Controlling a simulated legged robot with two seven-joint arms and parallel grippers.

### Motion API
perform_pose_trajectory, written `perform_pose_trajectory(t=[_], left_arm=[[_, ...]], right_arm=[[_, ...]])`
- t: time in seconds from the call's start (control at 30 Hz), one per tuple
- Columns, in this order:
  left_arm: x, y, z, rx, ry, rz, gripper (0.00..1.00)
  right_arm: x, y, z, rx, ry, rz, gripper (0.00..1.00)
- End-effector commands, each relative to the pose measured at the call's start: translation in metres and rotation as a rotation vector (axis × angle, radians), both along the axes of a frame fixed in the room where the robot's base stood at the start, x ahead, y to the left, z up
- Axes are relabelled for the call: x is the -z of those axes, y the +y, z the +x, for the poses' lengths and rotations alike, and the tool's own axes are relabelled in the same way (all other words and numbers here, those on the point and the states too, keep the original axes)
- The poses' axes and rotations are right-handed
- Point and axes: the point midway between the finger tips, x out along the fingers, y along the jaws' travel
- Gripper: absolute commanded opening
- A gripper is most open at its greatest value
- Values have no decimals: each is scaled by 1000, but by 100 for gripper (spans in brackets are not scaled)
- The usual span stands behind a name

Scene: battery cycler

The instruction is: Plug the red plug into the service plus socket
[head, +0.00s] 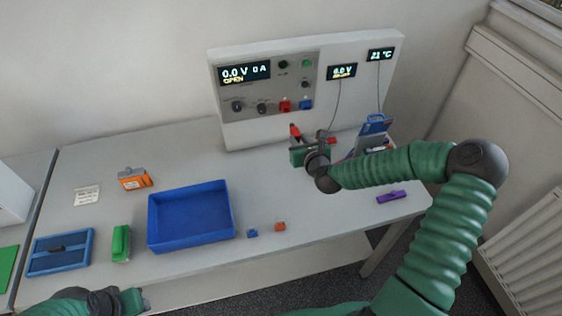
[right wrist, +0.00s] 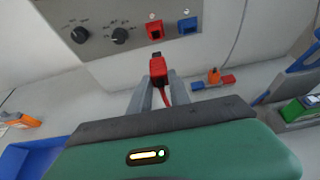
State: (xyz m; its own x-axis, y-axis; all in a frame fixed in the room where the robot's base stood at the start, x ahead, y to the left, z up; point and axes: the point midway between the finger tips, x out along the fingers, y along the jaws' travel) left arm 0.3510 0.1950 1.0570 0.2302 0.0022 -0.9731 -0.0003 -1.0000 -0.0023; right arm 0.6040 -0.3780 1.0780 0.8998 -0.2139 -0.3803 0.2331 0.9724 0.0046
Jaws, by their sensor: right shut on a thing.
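The red plug (right wrist: 158,72) is held between the fingertips of my right gripper (right wrist: 160,88) in the right wrist view, with a red lead trailing back from it. In the head view the plug (head: 295,132) is in front of the cycler panel, below the red socket, and my right gripper (head: 298,140) is shut on it. The red socket (right wrist: 155,30) and the blue socket (right wrist: 187,26) sit side by side on the grey panel. The red socket (head: 285,106) looks apart from the plug. My left gripper (head: 140,299) is at the lower left edge; its fingers are unclear.
A blue tray (head: 233,222), an orange device (head: 134,179), a green block (head: 121,243) and a blue case (head: 60,252) stand left on the table. Small blue (head: 252,233) and orange (head: 280,227) pieces lie near the front. A blue-topped holder (head: 375,125) and a purple piece (head: 391,197) are right.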

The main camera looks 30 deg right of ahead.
Motion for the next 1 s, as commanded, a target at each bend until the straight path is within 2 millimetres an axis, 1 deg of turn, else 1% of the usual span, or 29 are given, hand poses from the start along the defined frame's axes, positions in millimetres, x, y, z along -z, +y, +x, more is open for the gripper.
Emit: perform_pose_trajectory(t=[0.03,0.17,0.5,0.6,0.8,1.0], left_arm=[[-4,0,0,0,0,0,36],[-1,0,0,0,1,0,36],[2,0,0,0,1,0,36],[2,0,0,0,1,0,36],[2,0,0,0,1,0,36],[2,0,0,0,1,0,36]], right_arm=[[-5,-6,2,0,1,-2,0],[-4,-9,9,-3,3,-4,0],[-4,-16,45,-3,2,-3,0],[-4,-19,53,-2,2,-2,0],[-4,-21,60,-2,2,-1,0],[-4,-21,60,-2,2,-2,0]])
